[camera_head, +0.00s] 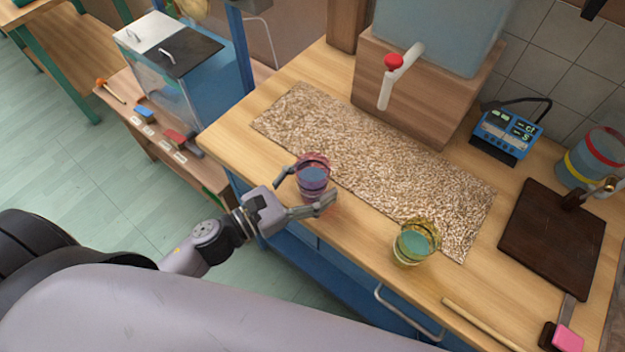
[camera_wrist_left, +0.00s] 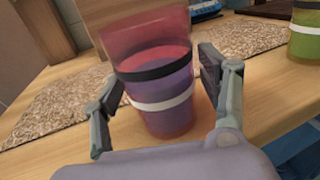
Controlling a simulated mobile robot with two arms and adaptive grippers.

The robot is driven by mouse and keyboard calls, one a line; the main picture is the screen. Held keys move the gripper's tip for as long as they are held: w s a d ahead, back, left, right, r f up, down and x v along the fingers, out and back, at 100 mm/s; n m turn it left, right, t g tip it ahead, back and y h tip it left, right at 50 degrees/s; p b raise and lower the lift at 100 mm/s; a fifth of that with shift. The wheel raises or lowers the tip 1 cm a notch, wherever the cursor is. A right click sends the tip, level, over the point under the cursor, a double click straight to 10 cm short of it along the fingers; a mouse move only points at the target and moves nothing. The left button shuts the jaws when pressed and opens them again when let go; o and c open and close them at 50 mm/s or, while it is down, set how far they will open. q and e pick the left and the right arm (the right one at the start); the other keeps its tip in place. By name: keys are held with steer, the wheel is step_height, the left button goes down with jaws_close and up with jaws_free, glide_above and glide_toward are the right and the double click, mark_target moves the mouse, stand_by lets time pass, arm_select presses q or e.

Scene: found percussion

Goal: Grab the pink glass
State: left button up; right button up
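The pink glass (camera_head: 313,170) stands upright near the front edge of the wooden counter, beside the speckled mat. It holds bluish-purple liquid and has a black band and a white band, as the left wrist view (camera_wrist_left: 158,85) shows. My left gripper (camera_head: 306,191) is open around it, one finger on each side. In the left wrist view the glass is between the fingers (camera_wrist_left: 165,100), with a visible gap at the left finger; contact at the right finger is hard to judge. My right gripper is not in view.
A yellow-green glass (camera_head: 416,241) stands farther right on the counter. The speckled mat (camera_head: 350,150) lies behind the pink glass. A wooden stick (camera_head: 482,325), a dark board (camera_head: 552,240) and a blue device (camera_head: 507,133) are to the right. A tap with a red knob (camera_head: 393,62) overhangs the back.

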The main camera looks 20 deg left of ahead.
arm_select(q)
steer(key=c, duration=1.3)
steer(key=shift+r, duration=0.2)
